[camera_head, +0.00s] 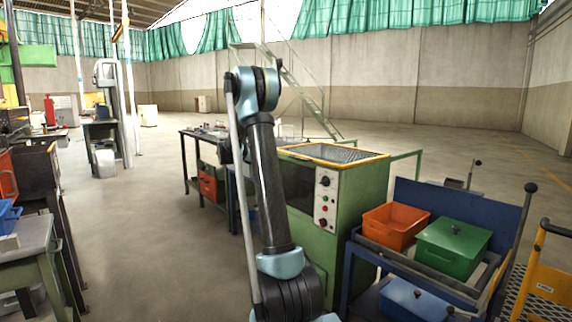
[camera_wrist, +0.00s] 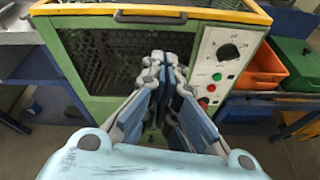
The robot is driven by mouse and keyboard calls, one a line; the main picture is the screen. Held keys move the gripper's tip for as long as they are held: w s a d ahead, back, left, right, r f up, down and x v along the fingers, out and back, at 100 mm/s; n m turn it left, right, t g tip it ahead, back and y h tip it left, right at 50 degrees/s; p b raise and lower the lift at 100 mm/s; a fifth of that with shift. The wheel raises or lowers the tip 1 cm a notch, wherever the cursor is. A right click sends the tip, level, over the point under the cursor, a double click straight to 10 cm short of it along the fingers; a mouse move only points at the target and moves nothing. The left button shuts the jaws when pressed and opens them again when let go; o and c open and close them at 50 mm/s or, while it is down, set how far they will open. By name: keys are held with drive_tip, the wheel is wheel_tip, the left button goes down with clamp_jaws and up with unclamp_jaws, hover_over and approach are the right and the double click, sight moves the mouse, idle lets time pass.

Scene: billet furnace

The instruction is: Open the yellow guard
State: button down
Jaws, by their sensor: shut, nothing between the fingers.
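The yellow guard (camera_head: 335,153) is a yellow-framed mesh panel on top of the green furnace cabinet (camera_head: 365,203), and it lies flat and closed. In the wrist view the guard's yellow front edge (camera_wrist: 232,15) runs across the top, with a dark handle bar (camera_wrist: 150,17) along it. The cabinet's dark perforated front (camera_wrist: 110,60) is below. My gripper (camera_wrist: 165,62) is in front of this cabinet face, below the handle in the picture. Its fingers are together and empty, and apart from the handle. In the head view my arm hides the gripper and part of the cabinet.
A control panel (camera_wrist: 226,65) with a black knob and buttons is on the cabinet's right. A blue cart with an orange bin (camera_head: 395,226) and a green box (camera_head: 453,246) stands close on the right. A dark workbench (camera_head: 205,135) is behind left.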

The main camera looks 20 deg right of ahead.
drive_tip(key=w+f+n+h, duration=0.1)
drive_tip(key=w+f+n, duration=0.1)
drive_tip(key=w, duration=0.4)
drive_tip(key=x, duration=1.3)
drive_tip(key=shift+d+r, duration=0.3)
drive_tip(key=shift+d, duration=0.1)
drive_tip(key=shift+w, duration=0.1)
drive_tip(key=x, duration=0.2)
drive_tip(key=r+x, duration=0.1)
drive_tip(key=x, duration=0.1)
drive_tip(key=shift+w+d, duration=0.1)
drive_tip(key=shift+d, duration=0.25)
drive_tip(key=shift+a, duration=0.1)
